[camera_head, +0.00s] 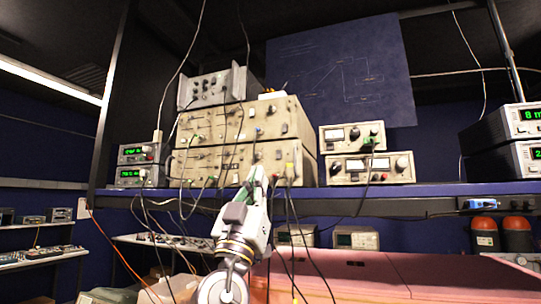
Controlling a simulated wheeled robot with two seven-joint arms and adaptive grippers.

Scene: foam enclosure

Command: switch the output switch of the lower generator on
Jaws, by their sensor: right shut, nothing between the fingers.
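Two wide beige instruments with knobs and cables are stacked on the blue-edged shelf (430,189): an upper one (285,115) and a lower one (300,165). These look like the generators, but no label is readable. My right gripper (258,174) reaches up from the bottom middle. It is shut and empty, with its fingertips in front of the lower instrument's panel, right of its middle. I cannot tell whether they touch it. The output switch is too small to make out, and the gripper and cables cover part of the panel. My left gripper is not in view.
A smaller grey instrument (205,90) sits on top of the stack. Two metered boxes (345,168) stand to the right, and green-display units (131,175) to the left. Several cables hang across the panels and shelf edge around my right arm. A pinkish surface (370,270) lies below.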

